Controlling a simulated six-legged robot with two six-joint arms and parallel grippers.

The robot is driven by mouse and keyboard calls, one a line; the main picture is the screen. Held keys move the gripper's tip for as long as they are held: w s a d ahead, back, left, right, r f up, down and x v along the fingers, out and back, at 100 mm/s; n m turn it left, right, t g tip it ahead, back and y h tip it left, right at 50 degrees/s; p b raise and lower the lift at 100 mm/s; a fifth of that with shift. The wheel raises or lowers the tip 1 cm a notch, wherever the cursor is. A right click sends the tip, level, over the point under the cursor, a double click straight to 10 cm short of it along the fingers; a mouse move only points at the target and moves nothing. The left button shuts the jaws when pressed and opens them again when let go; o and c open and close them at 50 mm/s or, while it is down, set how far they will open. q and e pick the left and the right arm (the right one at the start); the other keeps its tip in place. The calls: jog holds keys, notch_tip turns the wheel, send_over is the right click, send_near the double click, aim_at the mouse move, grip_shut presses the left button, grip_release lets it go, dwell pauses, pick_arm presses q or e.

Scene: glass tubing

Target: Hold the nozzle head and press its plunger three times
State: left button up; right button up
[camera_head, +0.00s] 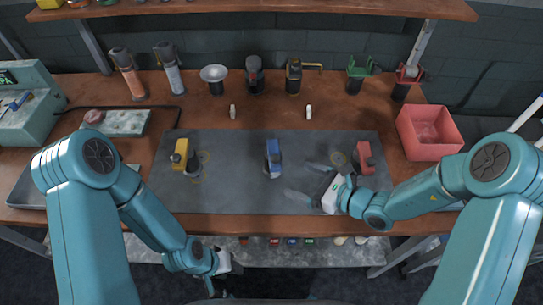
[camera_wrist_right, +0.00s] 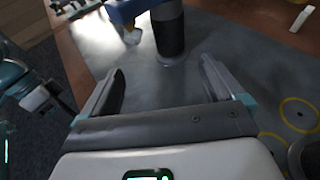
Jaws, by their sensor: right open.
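Three nozzle heads stand on the grey mat (camera_head: 225,185): a yellow one (camera_head: 181,155), a blue one (camera_head: 273,152) and a red one (camera_head: 364,155). I cannot tell which one the task means. My right gripper (camera_head: 299,180) is open and empty, its fingers pointing left, just right of and nearer than the blue head. In the right wrist view the blue head (camera_wrist_right: 128,10) and its dark body (camera_wrist_right: 169,35) are beyond the open fingers (camera_wrist_right: 160,75), apart from them. My left gripper (camera_head: 219,262) hangs in front of the table edge; its fingers are unclear.
Several tools and holders stand along the back, including a grey funnel (camera_head: 214,73) and a green holder (camera_head: 357,75). A pink bin (camera_head: 429,132) is at the right. The mat's front half is mostly clear.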

aim_at(277, 178)
jog(key=b+x, duration=0.1)
jog(key=x, duration=0.4)
jog(key=b+x, duration=0.1)
jog(key=x, duration=0.1)
jog(key=shift+w+a+f+b, duration=0.1)
jog(key=shift+f+b, duration=0.25)
jog(key=shift+f, duration=0.05)
jog(key=shift+w+a+f, duration=0.1)
jog(key=shift+w+a, duration=0.15)
jog(key=shift+w+a+b, duration=0.15)
jog(key=shift+w+b, duration=0.05)
jog(key=shift+b, duration=0.1)
jog(key=shift+a, duration=0.3)
jog(key=shift+d, duration=0.1)
